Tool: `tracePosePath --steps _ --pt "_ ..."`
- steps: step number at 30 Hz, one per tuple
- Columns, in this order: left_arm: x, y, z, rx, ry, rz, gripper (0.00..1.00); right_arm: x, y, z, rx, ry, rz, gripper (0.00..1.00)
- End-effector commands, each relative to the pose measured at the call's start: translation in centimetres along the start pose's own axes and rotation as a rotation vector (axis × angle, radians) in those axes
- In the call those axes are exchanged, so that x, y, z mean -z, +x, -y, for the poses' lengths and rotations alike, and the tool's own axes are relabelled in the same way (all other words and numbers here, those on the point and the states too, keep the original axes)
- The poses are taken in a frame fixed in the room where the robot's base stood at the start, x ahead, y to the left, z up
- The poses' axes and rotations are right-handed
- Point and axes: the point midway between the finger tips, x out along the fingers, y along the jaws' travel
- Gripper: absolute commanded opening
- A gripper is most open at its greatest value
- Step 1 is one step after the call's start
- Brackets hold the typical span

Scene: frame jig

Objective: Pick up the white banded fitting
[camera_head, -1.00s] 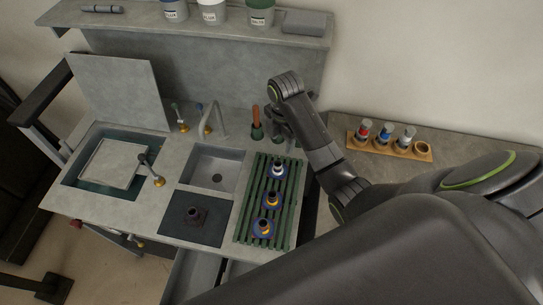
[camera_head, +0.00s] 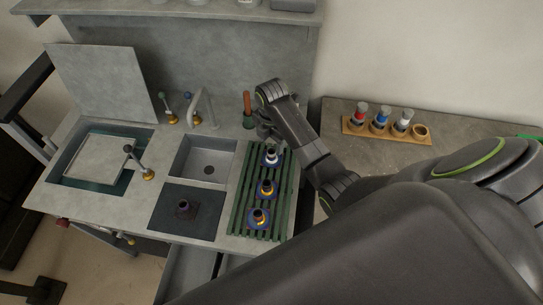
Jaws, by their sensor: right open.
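The white banded fitting (camera_head: 271,156) stands upright on a blue flange at the back of the green slatted rack (camera_head: 238,203). Two more fittings with yellowish bands stand in front of it, one in the middle (camera_head: 266,188) and one at the front (camera_head: 258,217). My right gripper (camera_head: 268,134) is open, just behind and above the white banded fitting. It is small and partly hidden by my right wrist, so I cannot tell whether it touches the fitting. My left gripper is not in view.
A red-handled tool (camera_head: 247,107) stands close left of my right gripper. A faucet (camera_head: 207,105) and sink (camera_head: 207,165) lie further left. A dark mat (camera_head: 170,216) holds another fitting (camera_head: 186,208). A wooden holder (camera_head: 388,132) with banded pieces stands right.

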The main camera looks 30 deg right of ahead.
Motion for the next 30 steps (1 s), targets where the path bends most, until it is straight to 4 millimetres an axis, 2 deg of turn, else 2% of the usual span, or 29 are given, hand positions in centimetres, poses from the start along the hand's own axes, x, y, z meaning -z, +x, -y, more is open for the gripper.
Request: tracePosePath --steps 8,18,28,30 --pt "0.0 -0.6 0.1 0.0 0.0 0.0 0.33 0.0 1.6 0.1 0.002 0.001 -0.001 0.51" --pt "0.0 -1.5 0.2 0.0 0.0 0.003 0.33 -0.1 5.5 0.1 0.002 0.0 0.0 0.51" --pt "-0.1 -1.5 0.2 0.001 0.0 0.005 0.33 -0.1 6.2 0.0 -0.001 0.0 0.001 0.51" --pt "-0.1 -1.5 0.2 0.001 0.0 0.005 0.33 -0.1 6.2 0.0 -0.001 0.0 0.001 0.45"
